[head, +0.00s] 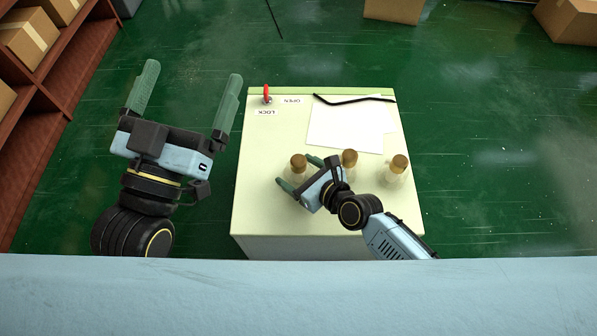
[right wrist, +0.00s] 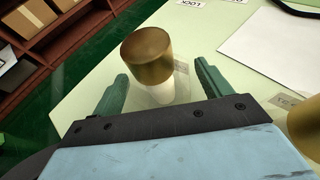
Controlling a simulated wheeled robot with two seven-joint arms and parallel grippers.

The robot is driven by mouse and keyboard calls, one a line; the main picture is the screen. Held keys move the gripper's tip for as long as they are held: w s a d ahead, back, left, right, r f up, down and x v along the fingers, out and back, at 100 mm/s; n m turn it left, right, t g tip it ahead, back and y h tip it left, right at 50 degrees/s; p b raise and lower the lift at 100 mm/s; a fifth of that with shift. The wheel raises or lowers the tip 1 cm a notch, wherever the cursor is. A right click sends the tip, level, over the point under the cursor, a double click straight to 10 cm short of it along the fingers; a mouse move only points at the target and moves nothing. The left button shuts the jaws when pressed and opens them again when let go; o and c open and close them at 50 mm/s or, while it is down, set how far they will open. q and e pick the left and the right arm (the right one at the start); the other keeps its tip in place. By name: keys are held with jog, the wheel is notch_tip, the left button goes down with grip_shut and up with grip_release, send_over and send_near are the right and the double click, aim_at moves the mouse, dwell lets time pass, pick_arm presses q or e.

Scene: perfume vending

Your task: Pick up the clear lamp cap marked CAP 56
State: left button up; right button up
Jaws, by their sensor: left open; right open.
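Three clear objects with gold-brown tops stand in a row on the cream cabinet: a left one (head: 298,162), a middle one (head: 349,158) and a right one (head: 399,163). I cannot read CAP 56 on any of them. My right gripper (head: 296,172) is open around the left one. In the right wrist view this gold-topped object (right wrist: 147,52) stands upright between the two green fingers, its clear lower part (right wrist: 160,92) showing, with gaps at both sides. My left gripper (head: 193,73) is open and empty, left of the cabinet.
The cabinet top (head: 262,140) carries a white sheet (head: 345,128), a black curved strip (head: 352,99) and a red lever (head: 267,93) near OPEN and LOCK labels. Shelves with boxes (head: 28,38) stand at left; more boxes lie on the green floor behind.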

jog(key=c, duration=0.8)
